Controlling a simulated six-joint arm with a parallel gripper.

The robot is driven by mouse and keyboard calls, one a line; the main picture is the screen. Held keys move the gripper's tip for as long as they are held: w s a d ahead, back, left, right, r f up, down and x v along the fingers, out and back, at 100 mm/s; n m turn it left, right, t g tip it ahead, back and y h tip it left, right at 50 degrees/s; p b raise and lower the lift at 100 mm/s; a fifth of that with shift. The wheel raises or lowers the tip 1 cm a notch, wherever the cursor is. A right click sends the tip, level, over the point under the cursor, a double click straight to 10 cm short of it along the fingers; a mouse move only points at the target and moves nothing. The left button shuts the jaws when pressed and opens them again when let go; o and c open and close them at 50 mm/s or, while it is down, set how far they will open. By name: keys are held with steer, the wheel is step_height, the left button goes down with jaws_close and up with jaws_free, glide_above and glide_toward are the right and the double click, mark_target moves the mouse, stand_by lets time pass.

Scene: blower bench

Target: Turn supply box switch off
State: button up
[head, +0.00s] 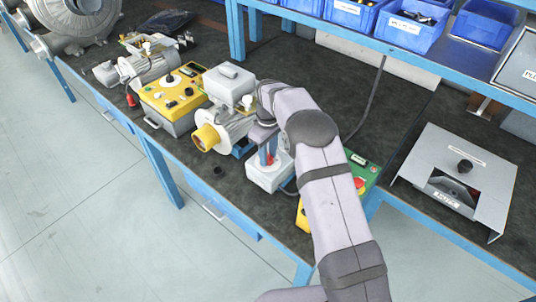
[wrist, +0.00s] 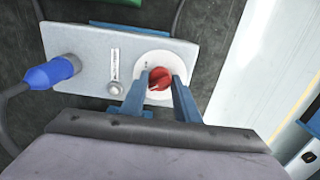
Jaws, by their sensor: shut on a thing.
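The supply box (head: 268,177) is a light grey box on the dark bench mat, just under my gripper. In the wrist view its grey top face (wrist: 95,52) shows a blue plug (wrist: 55,72) at the left, a small label plate and a round metal button. At its right is a red rotary switch (wrist: 160,80) on a white round dial (wrist: 176,57). My gripper (wrist: 159,82) has its two blue fingers on either side of the red knob and is shut on it. In the head view my gripper (head: 268,155) reaches down onto the box, and the knob is mostly hidden.
A motor with a yellow end (head: 206,137) stands left of the supply box. A yellow control box (head: 172,95) is farther left. A green and yellow box (head: 360,175) is partly behind my arm. A grey metal housing (head: 458,175) stands at the right. Blue bins (head: 410,30) line the shelf above.

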steer(key=shift+r, duration=0.1)
steer(key=o, duration=1)
steer(key=shift+o, duration=0.2)
steer(key=shift+r+b, duration=1.05)
steer(key=shift+r, duration=2.55)
